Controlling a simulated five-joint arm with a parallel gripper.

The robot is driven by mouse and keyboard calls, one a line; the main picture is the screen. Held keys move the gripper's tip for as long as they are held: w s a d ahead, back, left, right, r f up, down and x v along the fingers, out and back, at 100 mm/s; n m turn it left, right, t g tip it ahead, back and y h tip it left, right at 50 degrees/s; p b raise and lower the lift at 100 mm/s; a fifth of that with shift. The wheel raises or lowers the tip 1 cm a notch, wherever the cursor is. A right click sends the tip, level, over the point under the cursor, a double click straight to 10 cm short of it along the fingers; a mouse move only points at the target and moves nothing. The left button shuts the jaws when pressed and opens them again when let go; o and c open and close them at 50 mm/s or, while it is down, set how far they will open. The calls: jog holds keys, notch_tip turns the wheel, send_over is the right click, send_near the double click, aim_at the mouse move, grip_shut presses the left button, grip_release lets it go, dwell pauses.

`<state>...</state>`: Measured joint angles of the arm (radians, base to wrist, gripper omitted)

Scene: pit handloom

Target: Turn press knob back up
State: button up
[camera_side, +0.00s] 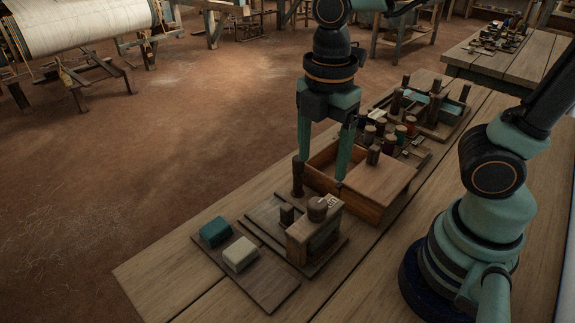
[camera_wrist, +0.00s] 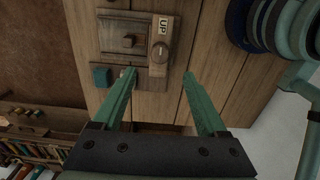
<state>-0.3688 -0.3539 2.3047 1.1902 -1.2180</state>
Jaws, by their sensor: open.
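The press (camera_side: 312,240) is a small wooden block frame on a board near the front of the bench. Its round brown knob (camera_side: 317,207) sits on top, beside a pale label reading "UP" (camera_wrist: 162,25). In the wrist view the knob (camera_wrist: 157,54) lies just beyond the fingertips, roughly midway between them. My gripper (camera_side: 320,174) is open and empty, pointing down above and behind the press in the side view. Its two green fingers also show wide apart in the wrist view (camera_wrist: 159,74). They appear clear of the knob. I cannot tell which way the knob is turned.
A teal block (camera_side: 215,232) and a cream block (camera_side: 240,254) lie on a board left of the press. An open wooden box (camera_side: 375,205) stands close behind, with a dark upright post (camera_side: 298,176) near it. Bobbins (camera_side: 400,132) and trays are farther back.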

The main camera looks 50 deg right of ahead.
jog(key=shift+r, duration=1.5)
jog(key=w+d+m+t, duration=0.2)
jog(key=d+m, duration=0.2)
jog(key=m, duration=0.5)
jog(key=w+d+r+m+t, duration=0.1)
jog(key=w+d+m+t, duration=0.1)
jog(key=d+m, duration=0.3)
jog(key=m+t, duration=0.1)
jog(key=m, duration=0.3)
jog(key=shift+d+t, duration=0.25)
jog(key=shift+t, duration=0.05)
